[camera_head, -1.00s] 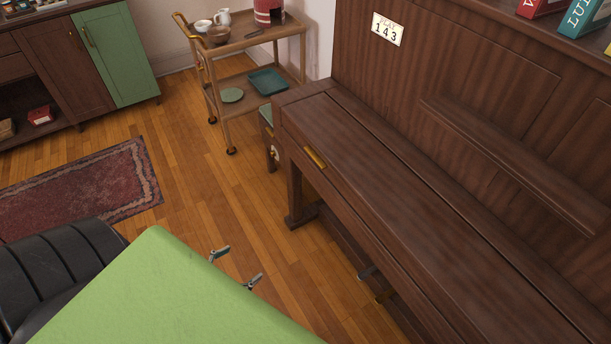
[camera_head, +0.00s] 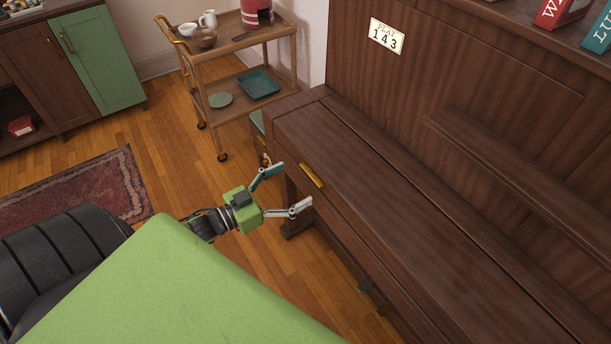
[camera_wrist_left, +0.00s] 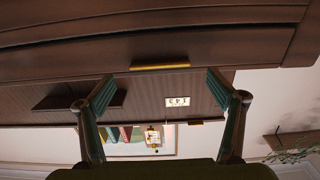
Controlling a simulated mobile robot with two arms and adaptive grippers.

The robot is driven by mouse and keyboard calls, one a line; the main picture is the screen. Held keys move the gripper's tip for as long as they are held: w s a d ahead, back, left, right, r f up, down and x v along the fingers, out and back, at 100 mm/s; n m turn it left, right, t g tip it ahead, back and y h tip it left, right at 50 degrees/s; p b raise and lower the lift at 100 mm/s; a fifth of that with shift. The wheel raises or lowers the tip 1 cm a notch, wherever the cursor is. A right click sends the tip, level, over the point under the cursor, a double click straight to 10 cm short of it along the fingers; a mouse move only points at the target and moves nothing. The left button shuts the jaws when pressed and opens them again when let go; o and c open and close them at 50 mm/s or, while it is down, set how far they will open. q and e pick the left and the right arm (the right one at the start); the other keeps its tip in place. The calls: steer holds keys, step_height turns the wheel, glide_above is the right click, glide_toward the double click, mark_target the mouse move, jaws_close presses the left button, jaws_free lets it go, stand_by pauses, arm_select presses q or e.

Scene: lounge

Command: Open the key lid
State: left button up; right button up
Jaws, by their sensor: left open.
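The piano's brown wooden key lid (camera_head: 385,215) is closed over the keys and runs from the middle to the lower right of the head view. A small brass handle (camera_head: 312,176) sits on its front edge near the left end. My left gripper (camera_head: 291,189) is open and empty, just left of the handle and apart from it. In the left wrist view the handle (camera_wrist_left: 160,66) shows as a brass strip above and between the open fingers (camera_wrist_left: 162,92). The keys are hidden. My right gripper is not in view.
A wooden trolley (camera_head: 213,84) with dishes stands behind the piano's left end. A number sign (camera_head: 387,36) is on the piano's upright panel (camera_head: 490,75). Books (camera_head: 560,12) stand on top. A patterned rug (camera_head: 85,190) lies at left. Some wooden floor is clear.

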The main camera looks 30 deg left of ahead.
mark_target(308, 175)
arm_select(q)
steer(key=shift+x, duration=2.2)
